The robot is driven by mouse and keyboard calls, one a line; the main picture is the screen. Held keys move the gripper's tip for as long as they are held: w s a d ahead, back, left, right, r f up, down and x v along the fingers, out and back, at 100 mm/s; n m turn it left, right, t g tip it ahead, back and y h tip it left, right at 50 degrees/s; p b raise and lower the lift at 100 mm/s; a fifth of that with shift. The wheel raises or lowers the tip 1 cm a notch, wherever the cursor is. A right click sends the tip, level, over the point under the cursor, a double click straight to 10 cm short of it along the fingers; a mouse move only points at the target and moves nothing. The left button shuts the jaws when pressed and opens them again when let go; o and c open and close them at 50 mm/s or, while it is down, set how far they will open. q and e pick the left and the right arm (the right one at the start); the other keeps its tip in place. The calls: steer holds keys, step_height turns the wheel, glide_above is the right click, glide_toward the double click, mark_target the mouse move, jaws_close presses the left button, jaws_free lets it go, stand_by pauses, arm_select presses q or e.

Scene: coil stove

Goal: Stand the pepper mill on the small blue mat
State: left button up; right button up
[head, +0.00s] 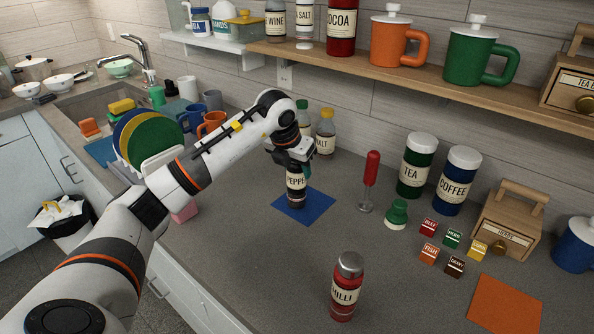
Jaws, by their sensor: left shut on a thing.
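The pepper mill (296,187) is dark with a cream label reading "PEPPE". It stands upright over the small blue mat (318,206), near the mat's left part, and its base appears to touch the mat. My left gripper (294,163) is shut on the upper part of the pepper mill, coming down from above. The gripper and wrist hide the mill's top. My right gripper is not in view.
A red chilli mill (346,288) stands at the front. Bottles (326,132) stand behind my left wrist. A red-handled tool (370,170), a green object (396,214), tea (416,166) and coffee (457,180) canisters are right. Clear counter lies between mat and chilli mill.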

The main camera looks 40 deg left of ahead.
arm_select(q)
steer(key=shift+f, duration=0.8)
steer(key=o, duration=1)
steer(key=shift+f, duration=0.2)
steer(key=shift+c, duration=0.2)
steer(key=o, duration=0.4)
steer(key=shift+o, duration=0.2)
steer(key=shift+r, duration=0.15)
steer(key=b+v, duration=0.1)
steer(key=v, duration=1.1)
